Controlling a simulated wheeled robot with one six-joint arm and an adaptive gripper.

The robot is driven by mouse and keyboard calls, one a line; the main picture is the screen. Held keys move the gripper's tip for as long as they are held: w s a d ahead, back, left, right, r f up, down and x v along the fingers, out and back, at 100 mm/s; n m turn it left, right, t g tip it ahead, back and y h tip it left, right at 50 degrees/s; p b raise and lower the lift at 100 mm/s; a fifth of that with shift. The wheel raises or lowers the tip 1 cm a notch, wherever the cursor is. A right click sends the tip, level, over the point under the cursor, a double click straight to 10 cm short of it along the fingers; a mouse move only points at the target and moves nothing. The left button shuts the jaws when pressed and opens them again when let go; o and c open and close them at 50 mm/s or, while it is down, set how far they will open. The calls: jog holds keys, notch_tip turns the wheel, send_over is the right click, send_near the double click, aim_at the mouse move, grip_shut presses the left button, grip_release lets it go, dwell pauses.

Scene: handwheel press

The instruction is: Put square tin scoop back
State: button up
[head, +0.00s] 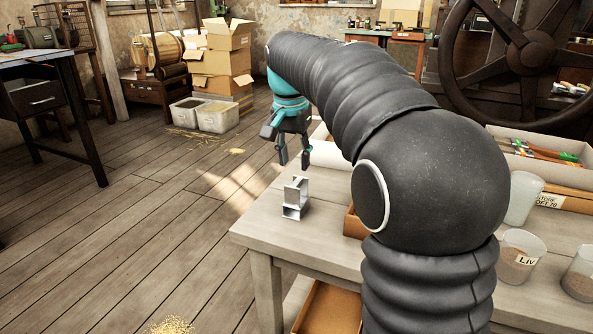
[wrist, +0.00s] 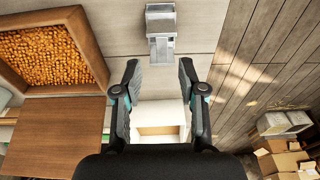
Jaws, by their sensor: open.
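The square tin scoop (head: 295,198) is a small silvery metal piece on the grey wooden table (head: 262,232), near its left corner. In the wrist view the scoop (wrist: 161,32) lies at the top middle, beyond my fingertips and roughly in line with the gap between them. My gripper (head: 293,160) is open and empty above the table, behind the scoop in the head view. Its two fingers also show in the wrist view (wrist: 160,80), spread apart with nothing between them. The scoop is apart from the fingers.
A wooden tray (wrist: 85,35) of orange-brown grains lies left of the scoop in the wrist view, with a brown board (wrist: 55,137) beside it. Several cups, one a labelled jar (head: 520,255), stand at the table's right. A large handwheel (head: 518,50) stands behind. Open floor lies left.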

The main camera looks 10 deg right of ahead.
notch_tip(320, 180, up, 5)
jog(key=s+f+n+t, duration=0.2)
jog(key=s+f+n, duration=0.1)
jog(key=s, duration=1.2)
jog(key=s+d+f+n+t, duration=0.1)
jog(key=s+f+n, duration=0.3)
jog(key=s+f, duration=0.8)
jog(key=shift+s+d+t+y+p, duration=0.15)
jog(key=shift+s+t+y+p, duration=0.35)
jog(key=shift+s, duration=0.5)
jog(key=shift+f, duration=0.1)
